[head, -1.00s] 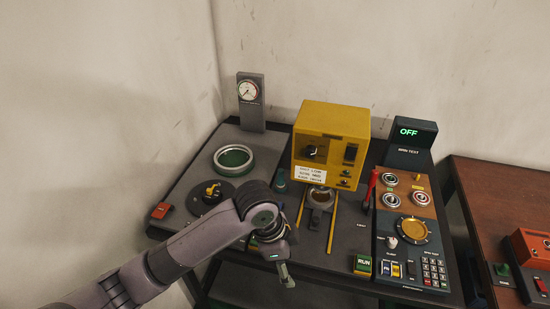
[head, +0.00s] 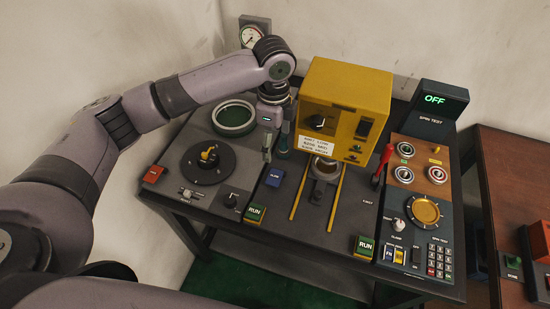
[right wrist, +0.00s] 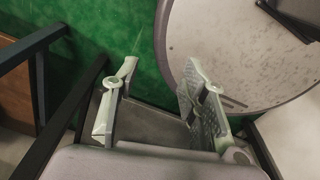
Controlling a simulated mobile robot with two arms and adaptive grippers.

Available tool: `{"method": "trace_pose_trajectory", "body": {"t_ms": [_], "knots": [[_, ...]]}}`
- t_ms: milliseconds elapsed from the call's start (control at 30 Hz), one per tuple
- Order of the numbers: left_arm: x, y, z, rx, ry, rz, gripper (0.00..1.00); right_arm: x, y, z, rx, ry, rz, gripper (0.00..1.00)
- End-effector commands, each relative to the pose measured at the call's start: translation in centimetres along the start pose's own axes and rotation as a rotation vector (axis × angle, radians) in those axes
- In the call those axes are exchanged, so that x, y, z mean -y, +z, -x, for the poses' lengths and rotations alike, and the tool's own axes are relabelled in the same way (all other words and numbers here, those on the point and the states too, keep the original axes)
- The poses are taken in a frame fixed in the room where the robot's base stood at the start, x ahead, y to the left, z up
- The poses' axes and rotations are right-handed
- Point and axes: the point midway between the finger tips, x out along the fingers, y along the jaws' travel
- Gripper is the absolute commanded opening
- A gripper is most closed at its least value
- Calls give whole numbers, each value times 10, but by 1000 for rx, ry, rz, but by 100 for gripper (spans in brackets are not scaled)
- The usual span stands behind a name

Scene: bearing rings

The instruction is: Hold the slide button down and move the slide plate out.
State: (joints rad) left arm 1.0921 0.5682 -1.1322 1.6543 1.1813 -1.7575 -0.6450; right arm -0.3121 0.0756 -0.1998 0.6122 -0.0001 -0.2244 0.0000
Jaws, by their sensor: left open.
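The slide plate (head: 325,171) is a dark plate with a round seat, between two yellow rails (head: 298,192) under the front of the yellow machine (head: 346,110). A grey tab (head: 317,197) sticks out at its front. A blue button (head: 274,178), probably the slide button, sits left of the rails; its label is too small to read surely. My left gripper (head: 267,157) points down, open, just above and behind the blue button, apart from it as far as I can tell. My right gripper (right wrist: 158,82) is open and empty in the right wrist view, away from the bench top.
Left are a green-lined ring (head: 233,118), a dark turntable (head: 208,163) and a red switch (head: 153,174). A red lever (head: 381,165) and the spin test panel (head: 423,211) stand right. Space in front of the rails is clear.

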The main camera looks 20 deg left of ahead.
Motion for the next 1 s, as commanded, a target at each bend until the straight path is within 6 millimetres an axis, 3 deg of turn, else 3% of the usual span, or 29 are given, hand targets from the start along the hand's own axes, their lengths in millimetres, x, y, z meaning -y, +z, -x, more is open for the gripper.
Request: {"method": "trace_pose_trajectory", "body": {"t_ms": [167, 400, 600, 800, 1000], "knots": [[-1, 0, -36, 2, 3, 1, 73, -1, 6, 8, 9, 1, 2, 40], [-1, 0, -84, 1, 4, 1, 73, -8, -25, 15, -39, 9, 3, 40], [-1, 0, -120, 1, 2, 1, 73, -8, -27, 20, -41, 9, 3, 40], [0, 0, -142, 0, 0, 1, 73, -6, -16, 22, -24, 7, 3, 40], [0, 0, -148, 0, 0, 1, 73, -6, -11, 23, -15, 6, 2, 40]]}}
